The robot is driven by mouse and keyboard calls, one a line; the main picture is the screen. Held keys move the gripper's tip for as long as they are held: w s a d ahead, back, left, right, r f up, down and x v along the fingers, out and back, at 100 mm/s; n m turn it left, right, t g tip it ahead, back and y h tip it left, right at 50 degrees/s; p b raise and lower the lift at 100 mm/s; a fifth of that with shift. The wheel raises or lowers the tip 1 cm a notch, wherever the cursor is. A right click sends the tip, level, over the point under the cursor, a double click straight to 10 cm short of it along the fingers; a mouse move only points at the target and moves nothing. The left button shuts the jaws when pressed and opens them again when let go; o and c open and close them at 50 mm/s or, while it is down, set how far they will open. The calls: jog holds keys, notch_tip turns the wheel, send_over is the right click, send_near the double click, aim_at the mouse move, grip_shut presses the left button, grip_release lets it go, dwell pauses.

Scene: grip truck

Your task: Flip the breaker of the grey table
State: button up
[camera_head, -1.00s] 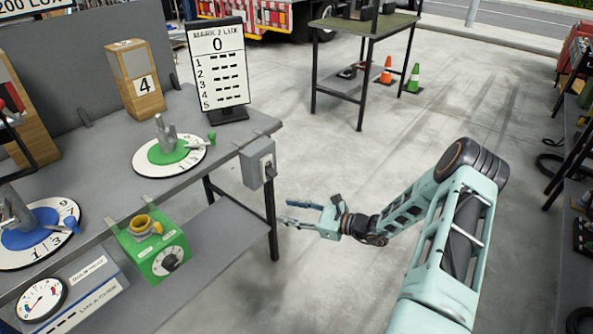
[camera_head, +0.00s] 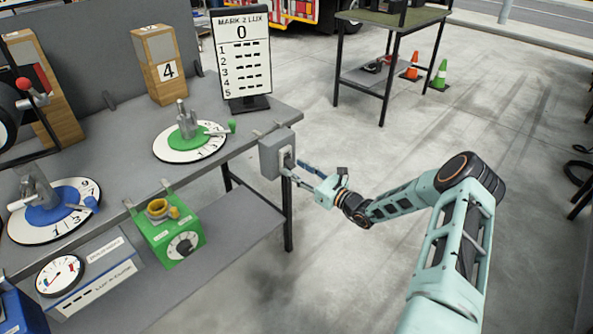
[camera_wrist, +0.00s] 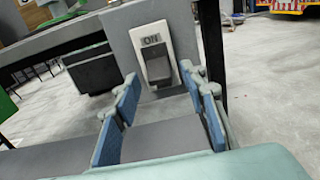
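The breaker is a grey box (camera_head: 276,152) fixed to the front right corner of the grey table (camera_head: 210,178). In the wrist view its white plate with a dark rocker switch (camera_wrist: 158,70) faces me, and the label above the rocker reads "ON". My gripper (camera_head: 305,172) is at the right of the box, close to the switch face. In the wrist view the two blue-padded fingers of my gripper (camera_wrist: 160,95) are apart, with nothing between them, and the switch shows beyond and between them. I cannot tell whether a fingertip touches the switch.
A green box with a dial (camera_head: 180,240) hangs on the table's front edge. A table leg (camera_head: 288,215) stands below the breaker. On the tabletop are a sign reading 0 (camera_head: 241,55) and a green dial (camera_head: 192,140).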

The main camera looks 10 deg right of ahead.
jog(key=shift+w+a, duration=0.1)
jog(key=shift+a, duration=0.05)
jog(key=shift+c, duration=0.3)
grip_shut()
